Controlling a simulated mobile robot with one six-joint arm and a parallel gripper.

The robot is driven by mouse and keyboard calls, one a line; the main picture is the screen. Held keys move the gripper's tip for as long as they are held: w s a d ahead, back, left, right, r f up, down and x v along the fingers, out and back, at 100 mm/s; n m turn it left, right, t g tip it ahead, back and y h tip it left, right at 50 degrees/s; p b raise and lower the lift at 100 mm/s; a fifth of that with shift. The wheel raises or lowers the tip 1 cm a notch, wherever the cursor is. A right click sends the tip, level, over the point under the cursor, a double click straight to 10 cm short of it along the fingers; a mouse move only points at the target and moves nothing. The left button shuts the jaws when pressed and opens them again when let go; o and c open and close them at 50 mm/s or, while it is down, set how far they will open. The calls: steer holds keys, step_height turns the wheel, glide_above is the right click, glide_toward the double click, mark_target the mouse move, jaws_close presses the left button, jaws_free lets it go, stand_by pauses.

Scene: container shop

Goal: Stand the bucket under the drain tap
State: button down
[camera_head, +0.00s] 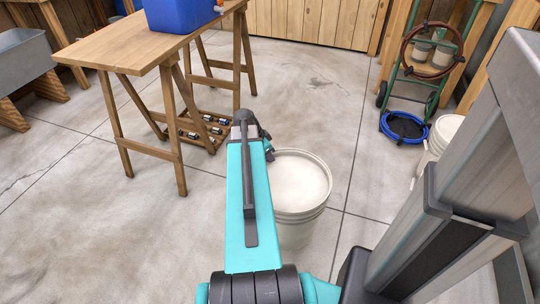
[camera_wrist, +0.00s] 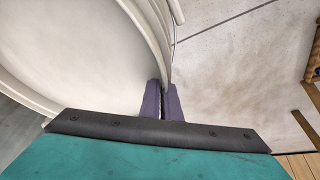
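A white bucket (camera_head: 298,195) is upright in front of me, and I cannot tell whether its base touches the floor. My gripper (camera_head: 268,150) is at its far left rim, partly hidden by my arm. In the wrist view, the dark fingers (camera_wrist: 162,98) are close together, one inside and one outside the bucket wall (camera_wrist: 75,60), with the rim between them. They look shut on the rim. A blue container (camera_head: 182,14) sits on a wooden table, cut off at the top. A small orange-red part, apparently the drain tap (camera_head: 219,6), shows at its right side.
The wooden trestle table (camera_head: 125,48) has splayed legs and a low crate (camera_head: 200,128) of small items beneath it. A green hand truck (camera_head: 440,82), blue hose coil (camera_head: 404,127) and another white bucket (camera_head: 446,132) stand right. The concrete floor between is clear.

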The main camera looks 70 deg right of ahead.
mark_target(270, 178)
steer(key=shift+a, duration=0.1)
steer(key=shift+n, duration=0.3)
steer(key=shift+s+a+f+b, duration=0.35)
steer(key=shift+a+f, duration=0.4)
steer(key=shift+a, duration=0.2)
steer(key=shift+s+a+f+b, duration=0.35)
steer(key=shift+a+f, duration=0.45)
steer(key=shift+a, duration=0.1)
steer(key=shift+s+a+f+b, duration=0.35)
steer(key=shift+a+f, duration=0.4)
steer(key=shift+a, duration=0.2)
steer(key=shift+s, duration=0.15)
